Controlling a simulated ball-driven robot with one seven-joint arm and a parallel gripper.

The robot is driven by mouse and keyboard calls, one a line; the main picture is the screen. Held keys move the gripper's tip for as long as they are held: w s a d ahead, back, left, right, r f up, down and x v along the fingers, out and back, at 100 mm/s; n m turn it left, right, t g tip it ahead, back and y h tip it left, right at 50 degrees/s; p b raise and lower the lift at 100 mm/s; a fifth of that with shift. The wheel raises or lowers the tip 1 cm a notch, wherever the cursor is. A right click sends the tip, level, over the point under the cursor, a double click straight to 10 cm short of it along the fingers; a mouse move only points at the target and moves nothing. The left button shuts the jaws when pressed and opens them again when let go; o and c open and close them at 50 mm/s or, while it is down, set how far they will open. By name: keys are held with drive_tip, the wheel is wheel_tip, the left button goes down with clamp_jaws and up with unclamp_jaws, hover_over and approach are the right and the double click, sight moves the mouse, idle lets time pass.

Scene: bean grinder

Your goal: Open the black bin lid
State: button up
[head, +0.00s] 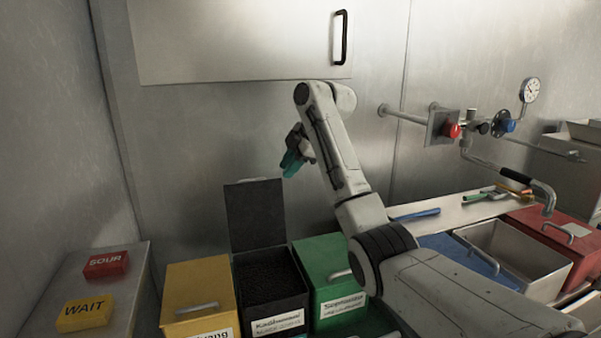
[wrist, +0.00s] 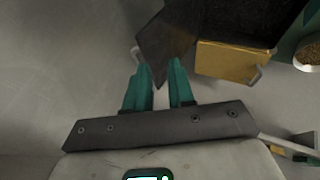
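The black bin (head: 271,309) stands between the yellow and green bins, with a white label on its front. Its lid (head: 255,215) is up, standing nearly upright at the back edge, and dark contents show inside. The lid shows in the wrist view as a dark panel (wrist: 166,42) beyond my fingertips. My gripper (head: 290,163) has teal fingers and is above and a little right of the lid, apart from it in the head view. In the wrist view my gripper (wrist: 160,76) has a gap between its fingers and nothing held there.
The yellow bin (head: 198,282) is on the left and the green bin (head: 322,262) on the right, partly behind my arm. Red SOUR (head: 106,265) and yellow WAIT (head: 86,313) blocks lie far left. Pipes with a red knob (head: 452,130) stick out from the right wall.

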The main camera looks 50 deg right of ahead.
drive_tip(key=shift+s+d, duration=0.15)
drive_tip(key=shift+s, duration=0.65)
drive_tip(key=shift+s+d, duration=0.1)
drive_tip(key=shift+s, duration=0.7)
